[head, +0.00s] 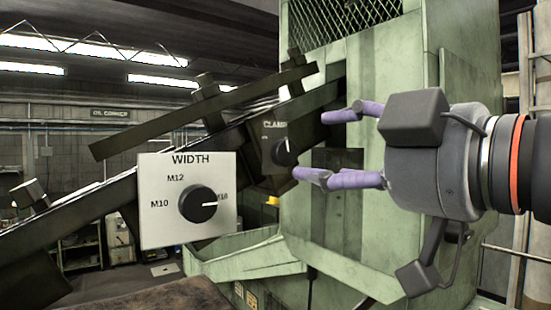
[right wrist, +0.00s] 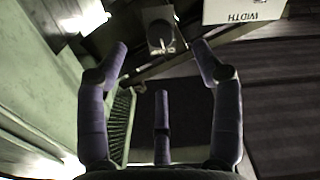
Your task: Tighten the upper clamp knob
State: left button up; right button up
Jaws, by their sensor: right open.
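The clamp knob (head: 285,152) is a round black knob on a dark panel (head: 270,168) labelled CLAMP, on the sloping rail. My right gripper (head: 311,146) comes in from the right, with purple fingers spread open and pointing left at the knob. The upper and lower fingertips are just right of the knob in the head view; I see no contact. In the right wrist view the knob (right wrist: 160,34) shows at the top, beyond and between the open fingers (right wrist: 160,60), with nothing between them. My left gripper is not in view.
A white WIDTH plate (head: 160,230) with a black dial (head: 198,204) stands left of the clamp panel, lower on the rail. A dark bar (head: 200,110) runs above the rail. The green machine body (head: 380,240) stands behind my right gripper.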

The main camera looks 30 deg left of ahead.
aim_at(289, 153)
dwell(0.3)
jog(key=w+a+n+p, duration=0.1)
jog(key=a, duration=0.1)
jog(key=w+a+p, duration=0.1)
jog(key=a, duration=0.2)
jog(key=w+a+n+p, duration=0.1)
jog(key=a, duration=0.1)
jog(key=shift+a+r+n, duration=0.1)
jog(key=shift+a+n, duration=0.2)
jog(key=shift+w+m+p, duration=0.1)
jog(key=shift+m+p, duration=0.45)
jog(key=shift+m, duration=0.65)
jog(key=shift+d+m+p, duration=0.25)
jog(key=shift+m+p, duration=0.15)
jog(key=shift+m, duration=0.7)
jog(key=m, duration=0.2)
jog(key=shift+a+m+p, duration=0.2)
jog(key=shift+m+p, duration=0.15)
jog(key=shift+m, duration=0.05)
jog(key=shift+d, duration=0.1)
